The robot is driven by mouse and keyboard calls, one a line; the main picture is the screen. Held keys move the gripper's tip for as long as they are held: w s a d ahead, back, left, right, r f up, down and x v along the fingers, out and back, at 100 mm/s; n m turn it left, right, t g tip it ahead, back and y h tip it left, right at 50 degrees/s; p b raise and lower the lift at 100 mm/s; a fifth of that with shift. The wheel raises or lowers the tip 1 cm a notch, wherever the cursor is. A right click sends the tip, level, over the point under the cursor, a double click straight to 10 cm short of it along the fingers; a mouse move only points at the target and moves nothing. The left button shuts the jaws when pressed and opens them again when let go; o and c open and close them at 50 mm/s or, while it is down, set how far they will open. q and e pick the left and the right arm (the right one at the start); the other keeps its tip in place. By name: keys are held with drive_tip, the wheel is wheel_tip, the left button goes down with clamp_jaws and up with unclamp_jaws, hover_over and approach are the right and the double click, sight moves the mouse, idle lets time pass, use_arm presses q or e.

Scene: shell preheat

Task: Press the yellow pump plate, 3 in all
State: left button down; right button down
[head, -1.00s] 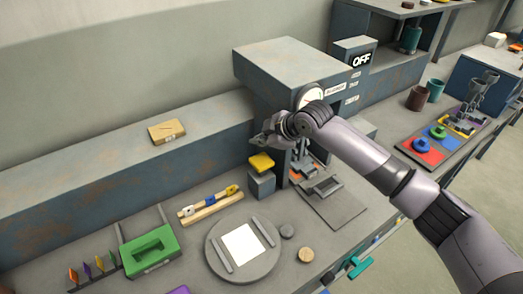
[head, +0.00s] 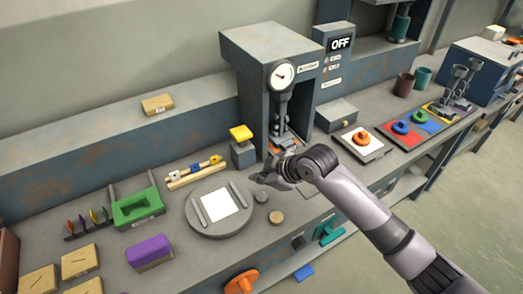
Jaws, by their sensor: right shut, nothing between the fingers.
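The yellow pump plate (head: 240,132) sits on top of a small grey block (head: 243,154), at the left front of the grey press machine. A thin gap or stem shows between plate and block. My right gripper (head: 258,179) is shut and empty. In the picture it lies below and to the right of the pump plate, apart from it, near the round grey turntable. My left gripper is not in view.
The press machine (head: 262,48) has a round gauge (head: 283,75) and an OFF display (head: 341,44). The turntable (head: 230,226) bears a white square. A green holder (head: 139,208) and purple block (head: 149,252) stand at left. Coloured pads lie at right.

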drive_tip(key=s+d+f+m+h, duration=0.2)
drive_tip(key=s+d+f+m, duration=0.25)
drive_tip(key=s+d, duration=0.35)
drive_tip(key=s+d+f+m+g+h, duration=0.15)
drive_tip(key=s+d+f+m, duration=0.35)
drive_tip(key=s, duration=0.5)
drive_tip(key=s+d+f+m+h, duration=0.3)
drive_tip(key=s+d+f+m, duration=0.15)
drive_tip(key=s+d, duration=0.5)
drive_tip(key=s+d+f+g, duration=0.1)
drive_tip(key=s+f, duration=0.2)
drive_tip(key=f, duration=1)
drive_tip(key=s+d+f+g, duration=0.1)
drive_tip(key=s+f, duration=0.3)
drive_tip(key=f, duration=0.8)
drive_tip(key=s+d+f, duration=0.2)
drive_tip(key=s+f, duration=1)
drive_tip(key=s, duration=0.2)
drive_tip(key=shift+s+f+g, duration=0.35)
drive_tip(key=shift+s+f, duration=0.05)
drive_tip(key=shift+d+h, duration=0.15)
drive_tip(key=shift+h, duration=0.1)
